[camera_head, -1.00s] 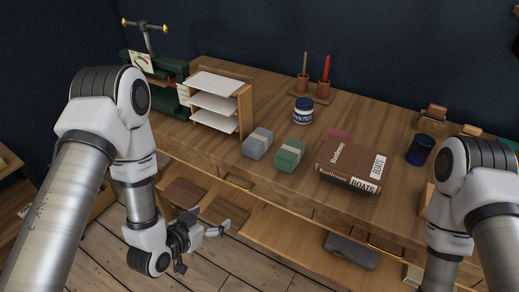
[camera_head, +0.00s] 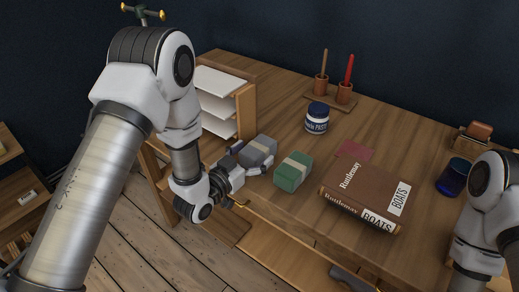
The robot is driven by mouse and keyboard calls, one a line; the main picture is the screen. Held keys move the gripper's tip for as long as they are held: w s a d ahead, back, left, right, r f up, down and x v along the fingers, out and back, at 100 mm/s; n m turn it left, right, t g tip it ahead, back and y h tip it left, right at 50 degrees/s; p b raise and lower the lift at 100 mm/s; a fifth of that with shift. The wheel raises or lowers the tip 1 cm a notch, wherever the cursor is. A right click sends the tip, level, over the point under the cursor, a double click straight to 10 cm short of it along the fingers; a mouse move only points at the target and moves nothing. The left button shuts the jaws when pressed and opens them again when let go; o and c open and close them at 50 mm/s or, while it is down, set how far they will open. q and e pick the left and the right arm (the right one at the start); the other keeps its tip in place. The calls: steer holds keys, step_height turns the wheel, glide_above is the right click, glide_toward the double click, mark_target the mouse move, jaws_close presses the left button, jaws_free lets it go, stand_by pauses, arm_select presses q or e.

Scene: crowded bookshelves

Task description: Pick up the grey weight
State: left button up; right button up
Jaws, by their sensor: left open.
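The grey weight (camera_head: 261,148), a block with a paler band, sits on the wooden desk top near its front edge. My left gripper (camera_head: 250,160) is open at the weight's near left side and hides part of it. One finger reaches along the weight's front, and the other is at its left. Whether the fingers touch it I cannot tell. My right arm shows at the right edge, but its gripper is out of view.
A green weight (camera_head: 293,172) stands just right of the grey one. A paper rack (camera_head: 246,113) stands close behind and left. Also on the desk are a thick brown book (camera_head: 365,192), a paste jar (camera_head: 317,118) and a blue cup (camera_head: 452,178).

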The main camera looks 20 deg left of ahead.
arm_select(q)
steer(key=x, duration=0.2)
steer(key=shift+w+f, duration=0.1)
steer(key=shift+w, duration=0.15)
steer(key=shift+s, duration=0.15)
jaws_close()
